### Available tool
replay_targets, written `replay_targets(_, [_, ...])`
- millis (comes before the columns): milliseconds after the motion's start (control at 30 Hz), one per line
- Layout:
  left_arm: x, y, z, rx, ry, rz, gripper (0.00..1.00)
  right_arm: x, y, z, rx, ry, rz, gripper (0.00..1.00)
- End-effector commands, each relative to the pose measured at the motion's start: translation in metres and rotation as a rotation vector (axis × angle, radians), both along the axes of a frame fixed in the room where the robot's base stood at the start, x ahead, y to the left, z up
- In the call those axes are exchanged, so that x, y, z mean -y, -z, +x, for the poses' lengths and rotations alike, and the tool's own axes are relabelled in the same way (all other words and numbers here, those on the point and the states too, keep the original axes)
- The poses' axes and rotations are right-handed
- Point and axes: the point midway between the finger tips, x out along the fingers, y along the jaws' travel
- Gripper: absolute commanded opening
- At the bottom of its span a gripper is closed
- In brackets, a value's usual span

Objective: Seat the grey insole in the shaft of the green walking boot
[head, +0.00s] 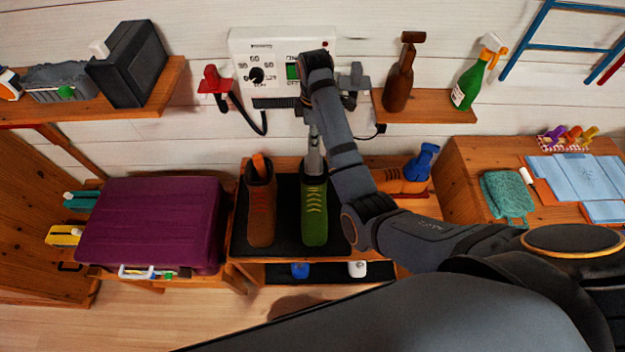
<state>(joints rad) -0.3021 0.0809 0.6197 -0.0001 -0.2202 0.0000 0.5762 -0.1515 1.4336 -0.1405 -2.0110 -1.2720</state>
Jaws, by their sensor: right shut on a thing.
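The green walking boot (314,215) stands upright on a black mat (284,222) on the wooden bench, its yellow-laced front towards me. My right gripper (313,136) is above the boot's shaft, pointing down. It is shut on the grey insole (314,160), which hangs upright below it. The insole's lower end is at the shaft's opening; I cannot tell how far inside it is. My right forearm and wrist hide part of the gripper. My left gripper is not in view.
A brown boot (261,213) with an orange piece in its shaft stands just left. A white wall unit (282,62) is behind the gripper. An orange-brown shoe (403,181) lies right of my forearm. A purple suitcase (155,224) is at left.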

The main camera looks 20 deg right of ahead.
Motion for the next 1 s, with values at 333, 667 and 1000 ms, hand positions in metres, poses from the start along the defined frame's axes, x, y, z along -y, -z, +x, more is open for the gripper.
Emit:
replay_targets(333, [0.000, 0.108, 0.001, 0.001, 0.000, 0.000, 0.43, 0.000, 0.108, 0.000, 0.000, 0.002, 0.000, 0.00])
replay_targets(667, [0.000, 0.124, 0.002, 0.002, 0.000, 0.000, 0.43, 0.000, 0.125, 0.000, 0.000, 0.002, 0.000, 0.00])
replay_targets(1000, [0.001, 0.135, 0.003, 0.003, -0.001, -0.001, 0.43, 0.000, 0.162, 0.001, 0.001, 0.002, 0.000, 0.00])
